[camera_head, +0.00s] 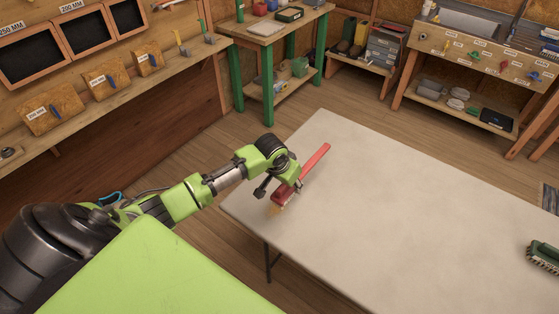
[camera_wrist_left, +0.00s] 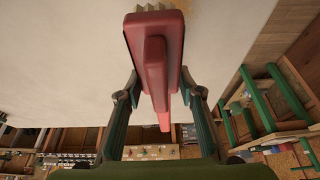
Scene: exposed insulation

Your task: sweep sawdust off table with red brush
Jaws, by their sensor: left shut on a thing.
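The red brush (camera_head: 314,163) is in my left gripper (camera_head: 284,184), over the left edge of the pale table (camera_head: 390,205). Its handle points up and right, and its tan bristles are at the lower left end. I cannot tell whether the bristles touch the tabletop. In the left wrist view the red brush (camera_wrist_left: 155,50) lies between the two fingers of my left gripper (camera_wrist_left: 160,88), which is shut on it. My right gripper is not in view.
A green brush (camera_head: 543,256) lies at the table's right side. The middle of the tabletop is clear. A green-legged workbench (camera_head: 270,50) stands behind, with shelves (camera_head: 480,70) at the back right. A wall ledge (camera_head: 110,90) runs along the left.

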